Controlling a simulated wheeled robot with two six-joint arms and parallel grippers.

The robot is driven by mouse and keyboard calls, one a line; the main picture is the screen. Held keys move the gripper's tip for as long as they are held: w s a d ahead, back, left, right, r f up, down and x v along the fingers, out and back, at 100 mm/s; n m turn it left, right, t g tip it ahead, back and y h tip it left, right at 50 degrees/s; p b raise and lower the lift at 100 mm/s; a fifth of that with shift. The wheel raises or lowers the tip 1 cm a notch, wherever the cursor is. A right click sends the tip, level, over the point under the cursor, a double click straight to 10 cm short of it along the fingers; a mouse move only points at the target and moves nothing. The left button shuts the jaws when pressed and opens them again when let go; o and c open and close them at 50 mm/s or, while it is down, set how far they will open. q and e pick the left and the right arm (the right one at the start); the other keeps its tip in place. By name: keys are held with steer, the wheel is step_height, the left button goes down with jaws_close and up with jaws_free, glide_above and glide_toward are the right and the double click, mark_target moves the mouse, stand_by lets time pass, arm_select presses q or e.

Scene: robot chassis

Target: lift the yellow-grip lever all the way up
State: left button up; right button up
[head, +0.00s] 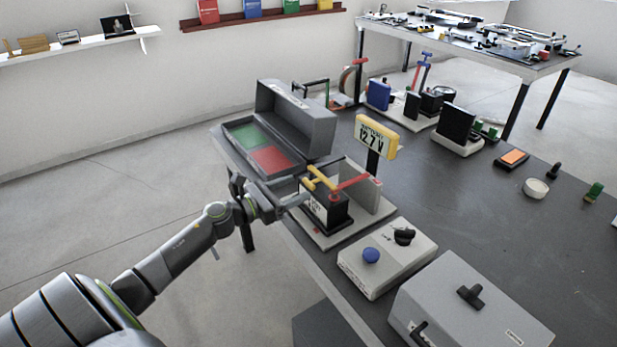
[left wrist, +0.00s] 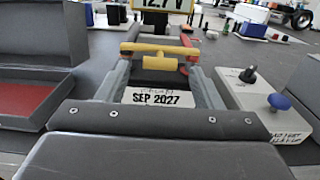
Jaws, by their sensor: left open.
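The yellow-grip lever (head: 322,178) is on a black box with a white label (head: 313,206), low over its top. In the left wrist view its yellow crossbar (left wrist: 160,49) lies level, with a yellow block (left wrist: 160,63) on the near side. My left gripper (head: 300,193) is open at the near side of the box. In the left wrist view its two fingers (left wrist: 160,72) point at the lever, one on each side of the yellow block; I cannot tell whether they touch it. My right gripper is in neither view.
A red lever (head: 350,183) is just behind the yellow one. A yellow display (head: 376,137) reading 12.7 V stands behind. An open grey case (head: 297,122) is to the left, and a control box with a blue knob (head: 388,258) to the right.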

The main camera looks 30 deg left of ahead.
mark_target(306, 184)
arm_select(q)
steer(key=p+x, duration=0.1)
steer(key=x, duration=0.4)
steer(key=shift+w, duration=0.1)
steer(key=shift+c, duration=0.4)
